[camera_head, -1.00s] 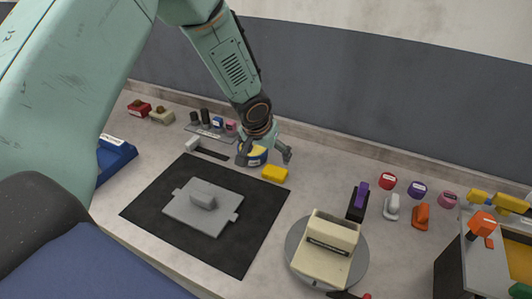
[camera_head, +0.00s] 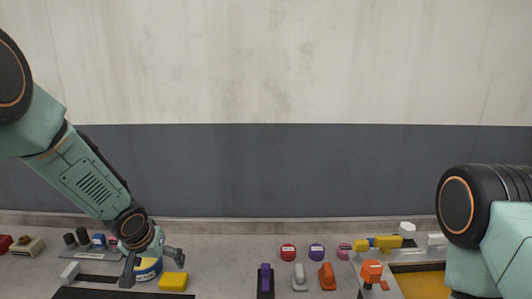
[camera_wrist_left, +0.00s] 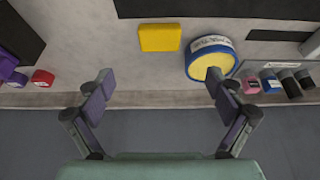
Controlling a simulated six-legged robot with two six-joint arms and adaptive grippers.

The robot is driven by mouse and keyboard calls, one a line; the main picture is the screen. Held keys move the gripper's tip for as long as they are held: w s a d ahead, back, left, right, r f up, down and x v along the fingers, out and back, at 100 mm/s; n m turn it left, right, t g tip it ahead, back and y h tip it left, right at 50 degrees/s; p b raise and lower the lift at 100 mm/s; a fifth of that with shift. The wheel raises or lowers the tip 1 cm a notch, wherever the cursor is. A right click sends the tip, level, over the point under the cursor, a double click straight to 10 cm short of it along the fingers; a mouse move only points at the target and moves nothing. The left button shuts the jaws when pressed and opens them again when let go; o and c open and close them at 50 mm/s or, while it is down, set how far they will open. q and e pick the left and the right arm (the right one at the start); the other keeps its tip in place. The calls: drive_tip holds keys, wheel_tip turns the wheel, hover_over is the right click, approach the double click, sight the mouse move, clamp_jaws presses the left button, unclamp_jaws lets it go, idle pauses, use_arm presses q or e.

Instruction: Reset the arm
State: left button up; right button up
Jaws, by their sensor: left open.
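My left gripper (camera_head: 152,268) is at the lower left of the head view, low over the back of the table. In the left wrist view my left gripper (camera_wrist_left: 155,92) has its two fingers wide apart with nothing between them. A blue and yellow round tin (camera_wrist_left: 210,57) with a white label is close by the finger on the right of that view; I cannot tell whether they touch. A yellow block (camera_wrist_left: 160,38) lies beyond the gap between the fingers. My right arm shows at the right edge of the head view, but its gripper is out of the picture.
A red tin (camera_head: 288,252), a purple tin (camera_head: 316,252), a purple-topped black stand (camera_head: 266,280) and an orange stapler-like item (camera_head: 327,276) stand on the table's right half. A yellow-floored bin (camera_head: 420,284) is at the lower right. The wall (camera_head: 300,170) closes off the back.

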use_arm(q)
drive_tip(key=p, duration=0.2)
approach(172, 280)
drive_tip(key=shift+x, duration=2.55)
drive_tip(key=shift+b+x, duration=1.05)
drive_tip(key=shift+x, duration=0.55)
drive_tip(key=shift+w, duration=0.15)
drive_tip(key=shift+r, duration=0.15)
